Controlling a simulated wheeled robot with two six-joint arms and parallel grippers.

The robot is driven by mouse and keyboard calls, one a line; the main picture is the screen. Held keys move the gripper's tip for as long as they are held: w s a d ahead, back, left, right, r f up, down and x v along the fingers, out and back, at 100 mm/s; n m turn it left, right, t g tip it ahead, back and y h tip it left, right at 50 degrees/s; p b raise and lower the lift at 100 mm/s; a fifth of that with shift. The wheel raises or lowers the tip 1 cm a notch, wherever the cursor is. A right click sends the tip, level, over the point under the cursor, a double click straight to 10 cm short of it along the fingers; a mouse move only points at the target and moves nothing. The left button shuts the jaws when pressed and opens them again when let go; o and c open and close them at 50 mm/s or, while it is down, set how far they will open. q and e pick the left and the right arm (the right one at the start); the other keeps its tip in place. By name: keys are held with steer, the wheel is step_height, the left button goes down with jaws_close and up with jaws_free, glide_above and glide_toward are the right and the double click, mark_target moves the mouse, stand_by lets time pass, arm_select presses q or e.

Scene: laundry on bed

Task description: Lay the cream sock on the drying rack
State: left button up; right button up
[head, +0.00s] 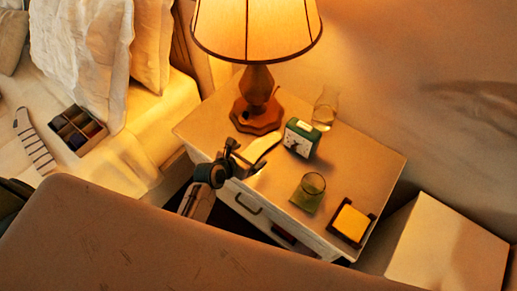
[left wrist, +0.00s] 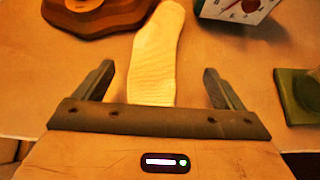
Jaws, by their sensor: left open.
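The cream sock (head: 262,147) lies flat on the nightstand top, beside the lamp base and the green clock. In the left wrist view the sock (left wrist: 158,50) stretches away from my gripper, its near end between the two fingers. My left gripper (head: 244,157) is at the nightstand's front edge. It is open, with a finger on each side of the sock and clear gaps between, as the left wrist view (left wrist: 158,70) shows. My right gripper is not in view. I do not see a drying rack in either view.
On the nightstand (head: 364,160) stand a lit lamp (head: 257,95), a clock (head: 301,137), a glass carafe (head: 325,110), a glass on a green coaster (head: 311,187) and a yellow-topped holder (head: 351,223). A striped sock (head: 33,140) and divided box (head: 77,130) lie on the bed.

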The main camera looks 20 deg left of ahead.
mark_target(256, 150)
arm_select(q)
steer(key=x, duration=0.5)
steer(key=shift+w+a+r+p, duration=0.1)
steer(key=shift+w+a+p, duration=0.05)
steer(key=shift+p, duration=0.2)
steer(key=c, duration=1.1)
steer(key=shift+r, duration=0.2)
steer(key=shift+c, duration=0.2)
